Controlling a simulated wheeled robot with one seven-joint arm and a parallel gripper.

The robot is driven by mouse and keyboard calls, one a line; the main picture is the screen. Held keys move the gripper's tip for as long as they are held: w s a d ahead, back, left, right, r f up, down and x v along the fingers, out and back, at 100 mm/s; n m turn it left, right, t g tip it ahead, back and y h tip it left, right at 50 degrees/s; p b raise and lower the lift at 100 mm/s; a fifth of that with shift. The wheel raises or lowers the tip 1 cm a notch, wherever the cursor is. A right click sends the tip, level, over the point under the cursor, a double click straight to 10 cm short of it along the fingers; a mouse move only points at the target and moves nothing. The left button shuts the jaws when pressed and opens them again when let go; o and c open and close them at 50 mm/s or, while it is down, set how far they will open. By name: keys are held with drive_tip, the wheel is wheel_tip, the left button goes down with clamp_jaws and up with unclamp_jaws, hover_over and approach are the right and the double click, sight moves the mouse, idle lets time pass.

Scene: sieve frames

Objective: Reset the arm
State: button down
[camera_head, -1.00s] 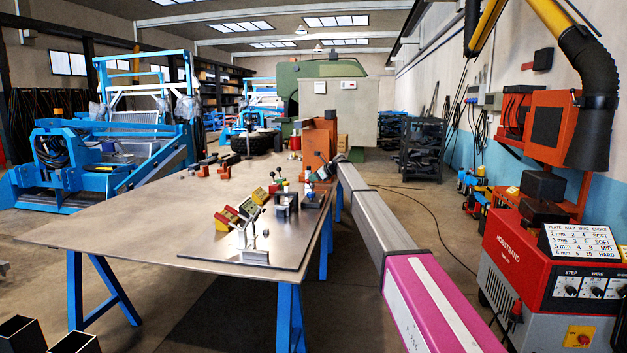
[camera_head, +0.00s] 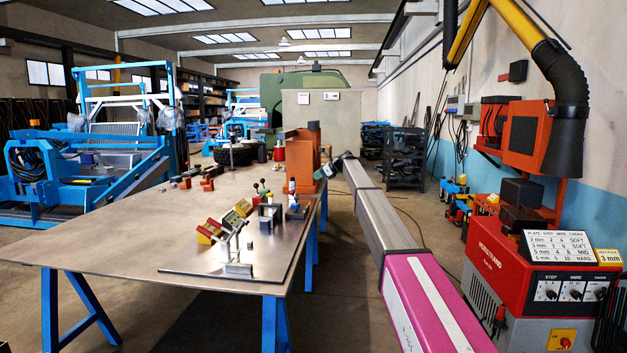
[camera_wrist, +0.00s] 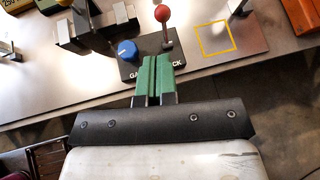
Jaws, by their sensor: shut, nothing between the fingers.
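My arm runs forward along the right side of the table (camera_head: 120,240), pink and grey in the head view. My gripper (camera_wrist: 154,62) has two green fingers, pressed together and empty in the wrist view. Its small green tip (camera_head: 322,172) shows near the table's right edge in the head view. In the wrist view the fingertips are just in front of a dark block with a blue knob (camera_wrist: 127,49) and a red-balled lever (camera_wrist: 161,13); I cannot tell whether they touch.
An orange housing (camera_head: 301,157) stands behind. A red welder (camera_head: 490,250) is to the right. A yellow square outline (camera_wrist: 217,39) is on the table plate.

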drive_tip(key=s+d+f+n+h, duration=0.25)
drive_tip(key=s+d+f, duration=0.35)
drive_tip(key=s+f, duration=0.45)
drive_tip(key=s+d+f+n+h, duration=0.2)
drive_tip(key=s+d+f+n, duration=0.3)
drive_tip(key=s+f, duration=0.6)
drive_tip(key=s+d+f+n+h, duration=0.2)
drive_tip(key=s+d+f, duration=0.4)
drive_tip(key=s+f, duration=0.45)
drive_tip(key=s+d+f+n+g+h, duration=0.1)
drive_tip(key=s+d+f+n, duration=0.2)
drive_tip(key=s, duration=0.9)
drive_tip(key=s+d+f+n+g+h, duration=0.1)
drive_tip(key=s+d, duration=0.5)
drive_tip(key=s, duration=0.6)
drive_tip(key=s+d+f+n+g+h, duration=0.1)
drive_tip(key=s+d+f+n+h, duration=0.2)
drive_tip(key=s, duration=0.9)
wheel_tip(320, 180, down, 3)
drive_tip(key=d+n, duration=0.2)
drive_tip(key=n, duration=0.1)
drive_tip(key=shift+s, duration=0.4)
drive_tip(key=shift+f, duration=0.1)
